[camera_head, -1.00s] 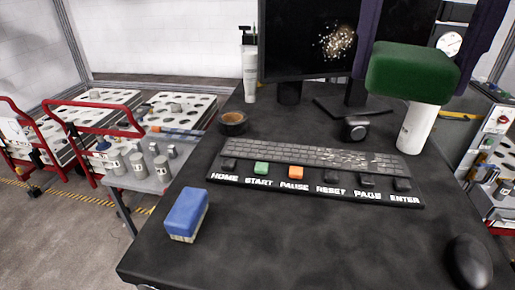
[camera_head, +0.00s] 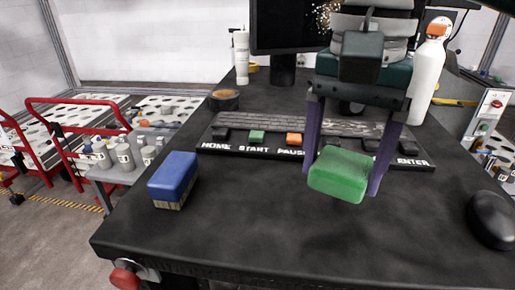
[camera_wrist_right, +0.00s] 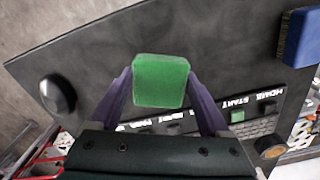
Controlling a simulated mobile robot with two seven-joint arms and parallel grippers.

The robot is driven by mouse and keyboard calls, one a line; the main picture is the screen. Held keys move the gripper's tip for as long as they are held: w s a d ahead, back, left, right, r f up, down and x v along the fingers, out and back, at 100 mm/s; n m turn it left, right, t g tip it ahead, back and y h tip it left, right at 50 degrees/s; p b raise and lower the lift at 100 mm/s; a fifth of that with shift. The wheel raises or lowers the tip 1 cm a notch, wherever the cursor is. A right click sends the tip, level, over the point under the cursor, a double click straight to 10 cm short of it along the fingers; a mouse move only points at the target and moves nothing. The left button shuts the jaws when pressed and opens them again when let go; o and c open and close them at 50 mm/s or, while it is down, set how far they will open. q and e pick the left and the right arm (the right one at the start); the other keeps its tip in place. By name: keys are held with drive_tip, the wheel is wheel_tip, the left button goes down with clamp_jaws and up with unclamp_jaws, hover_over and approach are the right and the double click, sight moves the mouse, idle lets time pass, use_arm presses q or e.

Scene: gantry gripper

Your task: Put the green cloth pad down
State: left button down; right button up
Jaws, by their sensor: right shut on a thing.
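The green cloth pad (camera_head: 339,175) is a rounded green block. My right gripper (camera_head: 340,180) is shut on it, one purple finger on each side, in front of the keyboard. In the right wrist view the pad (camera_wrist_right: 160,81) sits between the fingertips of my right gripper (camera_wrist_right: 160,88), over the dark desk top. The pad looks to be near the desk, but I cannot tell whether it touches it. My left gripper is not in view.
The black desk (camera_head: 270,225) is clear in front of the pad. A blue block (camera_head: 174,178) lies to the left and a black mouse (camera_head: 491,219) to the right. The button keyboard (camera_head: 235,140), white bottle (camera_head: 428,80) and monitor (camera_head: 290,27) stand behind.

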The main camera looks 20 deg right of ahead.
sight(329, 217)
drive_tip(key=shift+f, duration=2.8)
drive_tip(key=shift+f, duration=0.15)
drive_tip(key=o, duration=1)
wheel_tip(329, 217, up, 11)
drive_tip(key=shift+w+r+b, duration=0.1)
drive_tip(key=shift+r+b, duration=0.1)
drive_tip(key=shift+b, duration=0.2)
drive_tip(key=shift+r, duration=0.5)
